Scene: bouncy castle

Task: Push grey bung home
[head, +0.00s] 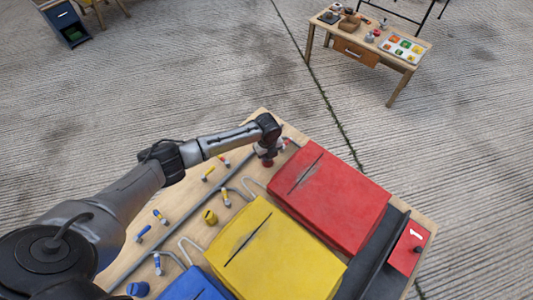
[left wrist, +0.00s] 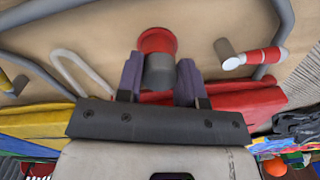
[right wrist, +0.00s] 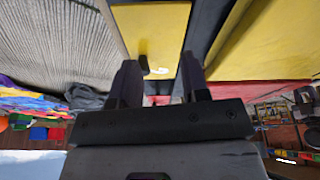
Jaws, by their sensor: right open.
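The grey bung (left wrist: 159,73) shows in the left wrist view as a short cylinder with one end at a round red collar (left wrist: 156,40). How deep it sits in the collar cannot be told. My left gripper (left wrist: 159,75) has one finger on each side of the grey bung, close against it with no clear gap. In the head view the left gripper (head: 268,155) is over the far end of the wooden board, and the red collar (head: 268,163) shows just below it; the bung is hidden there. My right gripper (right wrist: 165,80) is open and empty.
Red (head: 328,195), yellow (head: 265,250) and blue (head: 192,287) padded blocks lie on the board (head: 228,185). Grey tubes and small coloured plugs lie beside them, with a yellow collar (head: 209,216) and a blue one (head: 138,289). A separate table (head: 355,50) stands at the back right.

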